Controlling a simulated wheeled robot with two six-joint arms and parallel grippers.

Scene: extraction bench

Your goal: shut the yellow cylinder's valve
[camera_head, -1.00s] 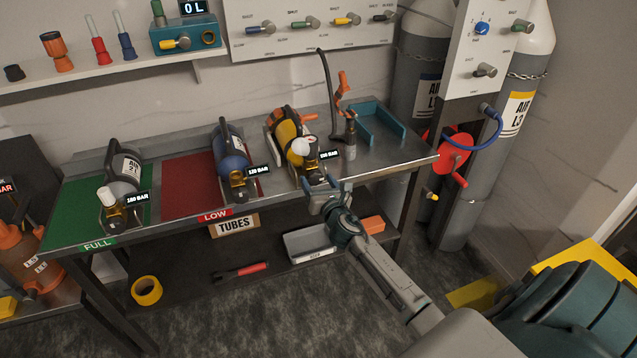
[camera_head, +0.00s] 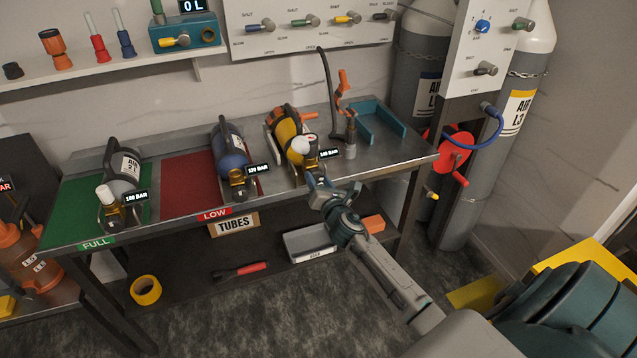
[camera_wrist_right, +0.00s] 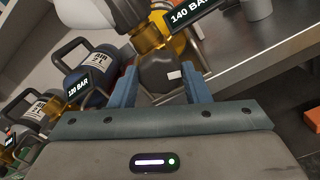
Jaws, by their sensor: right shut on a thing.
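The yellow cylinder (camera_head: 286,127) lies on the bench in a white cradle, its valve end toward me. Its brass valve (camera_head: 311,160) carries a tag that seems to read 140 BAR. In the right wrist view the brass valve body (camera_wrist_right: 148,38) shows above a black knob (camera_wrist_right: 160,74) with a white mark. My right gripper (camera_head: 318,183) is at the bench's front edge, at the valve. Its blue fingers (camera_wrist_right: 160,85) are on either side of the black knob and shut on it. My left gripper is not in view.
A blue cylinder (camera_head: 229,150) lies left on a red mat (camera_head: 188,182), and a grey cylinder (camera_head: 121,169) on a green mat (camera_head: 77,212). A hose with an orange-handled fitting (camera_head: 346,110) stands right of the yellow cylinder, beside an open blue bracket (camera_head: 385,124).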

